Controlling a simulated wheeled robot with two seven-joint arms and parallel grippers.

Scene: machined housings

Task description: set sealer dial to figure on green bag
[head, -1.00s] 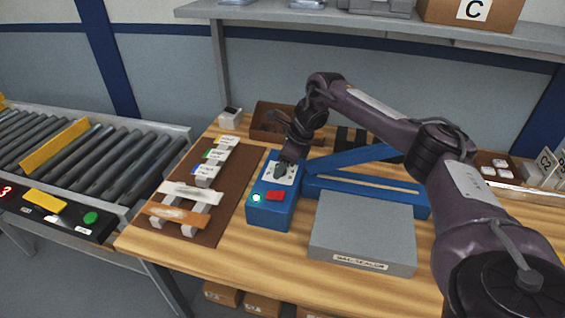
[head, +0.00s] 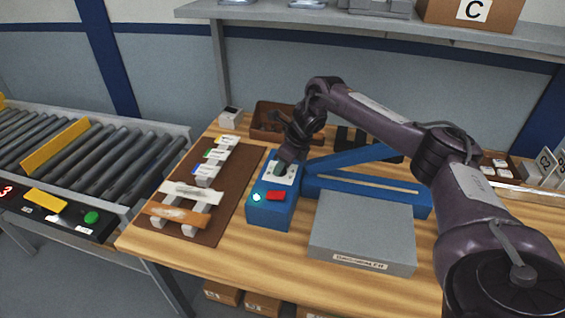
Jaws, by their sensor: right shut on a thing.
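The blue bag sealer (head: 268,214) stands on the wooden bench, with a white dial plate (head: 291,181) on top, a red button (head: 275,196) and a lit green lamp (head: 257,197). My right gripper (head: 285,168) points down over the plate and is shut on the dial, which it mostly hides. The dial's figures cannot be read. Several small bags with coloured labels lie in a row on a brown mat; the one with the green mark (head: 215,155) is between the yellow-marked and blue-marked ones. Its figure is too small to read. My left gripper is not in view.
The sealer's blue arm (head: 350,157) is raised behind a grey box (head: 362,226). A brown bin (head: 271,120) stands behind my gripper. A roller conveyor (head: 100,160) runs at the left. Bare bench (head: 270,246) shows in front of the sealer.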

